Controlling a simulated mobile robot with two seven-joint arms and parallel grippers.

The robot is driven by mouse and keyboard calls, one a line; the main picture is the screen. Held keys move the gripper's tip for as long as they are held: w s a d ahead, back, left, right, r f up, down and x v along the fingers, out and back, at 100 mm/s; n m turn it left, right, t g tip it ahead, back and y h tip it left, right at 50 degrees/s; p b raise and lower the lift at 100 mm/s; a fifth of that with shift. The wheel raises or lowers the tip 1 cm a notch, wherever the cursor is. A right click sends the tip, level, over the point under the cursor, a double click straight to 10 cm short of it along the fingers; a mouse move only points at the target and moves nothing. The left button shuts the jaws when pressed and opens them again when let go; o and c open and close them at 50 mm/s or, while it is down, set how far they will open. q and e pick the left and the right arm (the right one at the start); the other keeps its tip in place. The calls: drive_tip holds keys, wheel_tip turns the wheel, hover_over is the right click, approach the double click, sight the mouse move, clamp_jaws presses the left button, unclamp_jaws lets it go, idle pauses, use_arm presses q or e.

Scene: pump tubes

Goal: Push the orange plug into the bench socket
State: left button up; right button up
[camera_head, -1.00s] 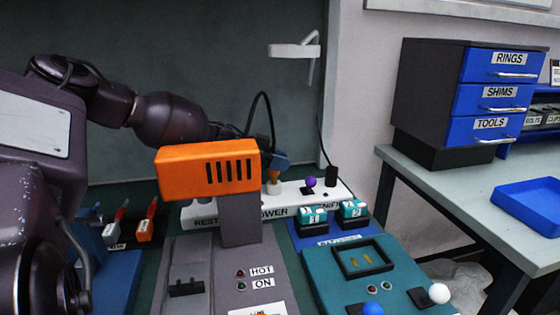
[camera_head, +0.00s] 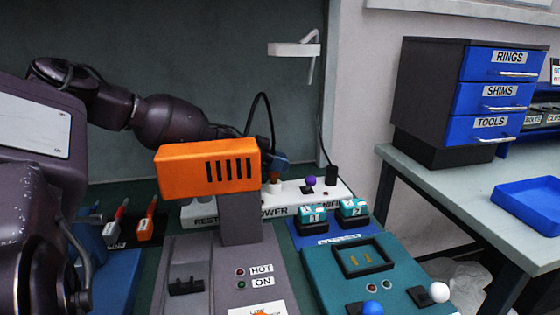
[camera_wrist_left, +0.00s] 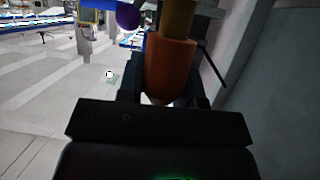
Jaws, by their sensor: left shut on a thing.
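My left gripper (camera_head: 280,163) is at the back of the bench, behind the orange machine head, above the white power strip (camera_head: 335,187). It is shut on the orange plug (camera_head: 274,177), which shows as a small orange and pale piece below the fingers. In the left wrist view the orange plug (camera_wrist_left: 170,68) sits upright between the dark fingers. A black cable loops up behind the gripper. The socket under the plug is largely hidden, so I cannot tell whether the plug is in it. My right gripper is out of view.
An orange machine head (camera_head: 208,168) on a grey post stands in front of the gripper. A purple knob (camera_head: 310,181) and a black plug (camera_head: 331,175) are to its right on the strip. Teal blocks (camera_head: 312,215) and a teal panel (camera_head: 365,258) lie nearer.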

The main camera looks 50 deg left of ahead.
use_arm(q)
drive_tip(key=shift+f, duration=0.6)
drive_tip(key=o, duration=1)
drive_tip(key=shift+s+f, duration=0.1)
